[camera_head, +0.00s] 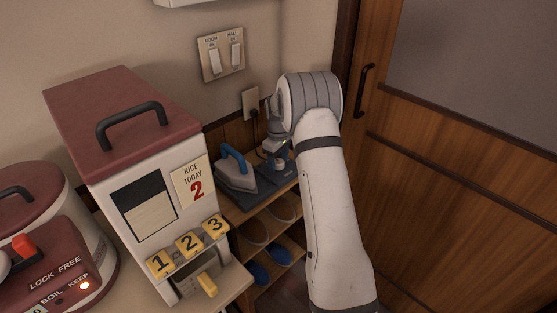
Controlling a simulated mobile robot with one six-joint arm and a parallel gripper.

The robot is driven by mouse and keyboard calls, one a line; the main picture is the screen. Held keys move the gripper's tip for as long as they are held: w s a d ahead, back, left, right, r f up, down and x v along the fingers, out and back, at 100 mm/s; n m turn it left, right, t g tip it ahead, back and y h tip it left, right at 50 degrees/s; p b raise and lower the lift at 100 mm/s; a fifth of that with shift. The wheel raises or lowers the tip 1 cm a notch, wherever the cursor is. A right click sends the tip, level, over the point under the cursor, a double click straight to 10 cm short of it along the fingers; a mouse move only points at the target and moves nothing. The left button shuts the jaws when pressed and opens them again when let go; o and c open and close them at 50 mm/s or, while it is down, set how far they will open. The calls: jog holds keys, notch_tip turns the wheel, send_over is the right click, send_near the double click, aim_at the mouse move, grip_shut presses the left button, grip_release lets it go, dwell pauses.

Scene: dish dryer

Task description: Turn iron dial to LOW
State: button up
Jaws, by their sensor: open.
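The iron (236,178) has a pale grey body and a blue handle (234,156). It sits on a dark blue-grey base (262,186) on top of a small wooden shelf. My gripper (272,158) is just right of the iron, low over the right part of the base. It is open and small in the view, and I cannot tell whether it touches anything. No dial or LOW mark can be made out; the gripper and wrist cover part of that area.
A rice dispenser (150,120) with a red lid stands close at left, beside a red-lidded cooker (30,210). Slippers (265,262) lie on the shelves below. A wall outlet (251,104) and switch plate (221,54) are behind. A wooden door (450,170) is at right.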

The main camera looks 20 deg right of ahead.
jog(key=shift+c, duration=0.5)
jog(key=c, duration=0.9)
jog(key=shift+m, duration=0.3)
jog(key=m, duration=0.3)
jog(key=shift+m, duration=0.3)
jog(key=m, duration=0.4)
jog(key=shift+r, duration=0.1)
jog(key=m, duration=0.5)
jog(key=shift+m, duration=2.2)
